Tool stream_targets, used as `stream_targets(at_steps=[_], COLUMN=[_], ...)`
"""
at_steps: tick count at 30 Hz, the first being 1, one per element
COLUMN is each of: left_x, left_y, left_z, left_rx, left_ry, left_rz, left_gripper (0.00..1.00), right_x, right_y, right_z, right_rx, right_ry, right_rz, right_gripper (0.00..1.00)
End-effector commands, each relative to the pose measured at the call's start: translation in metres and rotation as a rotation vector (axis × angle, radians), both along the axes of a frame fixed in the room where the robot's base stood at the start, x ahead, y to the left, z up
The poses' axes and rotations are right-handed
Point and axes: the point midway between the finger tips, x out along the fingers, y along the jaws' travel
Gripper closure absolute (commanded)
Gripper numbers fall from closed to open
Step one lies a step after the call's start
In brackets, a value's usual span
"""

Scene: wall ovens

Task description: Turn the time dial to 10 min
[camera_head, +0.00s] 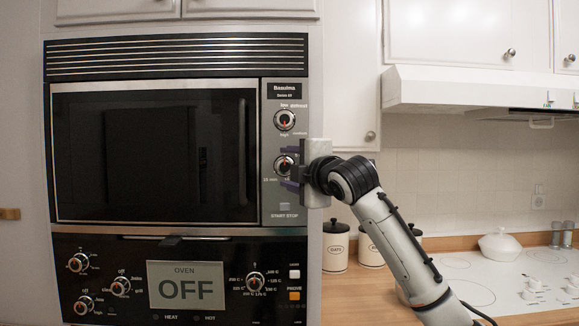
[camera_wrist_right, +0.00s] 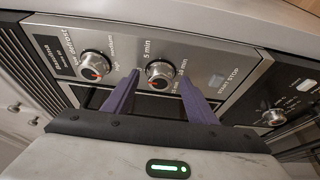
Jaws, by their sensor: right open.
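The time dial (camera_head: 284,166) is the lower round knob on the upper oven's right-hand panel, with a red pointer mark. In the right wrist view the time dial (camera_wrist_right: 160,74) shows with "5 min" printed above it and more labels around it. My right gripper (camera_head: 291,171) is at the panel in front of the dial, partly covering its right side. In the wrist view its two purple fingers (camera_wrist_right: 160,88) are apart, one on each side of the dial. I cannot tell whether they touch it. My left gripper is not in view.
The power dial (camera_head: 284,120) sits above the time dial, and the START STOP button (camera_head: 285,207) below it. The upper oven door (camera_head: 155,150) is shut, its handle close to the panel. A lower oven display (camera_head: 186,285) reads OFF. Canisters (camera_head: 336,247) stand on the counter at right.

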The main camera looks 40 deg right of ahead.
Motion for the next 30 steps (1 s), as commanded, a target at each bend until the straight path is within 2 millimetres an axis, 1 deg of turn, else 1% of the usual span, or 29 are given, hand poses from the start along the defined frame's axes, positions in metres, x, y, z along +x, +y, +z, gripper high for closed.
stream_targets(at_steps=[5, 6, 8, 12, 22, 30], left_x=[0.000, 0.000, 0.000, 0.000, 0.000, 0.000], left_y=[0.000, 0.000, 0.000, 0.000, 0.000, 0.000], left_z=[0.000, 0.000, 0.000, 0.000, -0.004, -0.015], left_rx=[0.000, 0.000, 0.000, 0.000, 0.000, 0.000], left_ry=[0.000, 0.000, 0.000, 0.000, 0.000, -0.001], left_rz=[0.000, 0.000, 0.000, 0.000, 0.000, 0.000], left_gripper=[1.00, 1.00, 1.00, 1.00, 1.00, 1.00], right_x=[0.000, 0.000, 0.000, 0.000, 0.000, 0.000], right_y=[0.000, 0.000, 0.000, 0.000, 0.001, 0.001], right_z=[0.000, 0.000, 0.000, 0.000, -0.002, -0.006], right_rx=[0.000, 0.000, 0.001, 0.001, 0.037, 0.174], right_ry=[0.000, 0.000, 0.000, 0.000, -0.025, -0.120], right_rz=[0.000, 0.000, 0.000, 0.000, 0.001, 0.002], right_gripper=[0.48, 0.55, 0.65, 0.88, 0.88, 0.88])
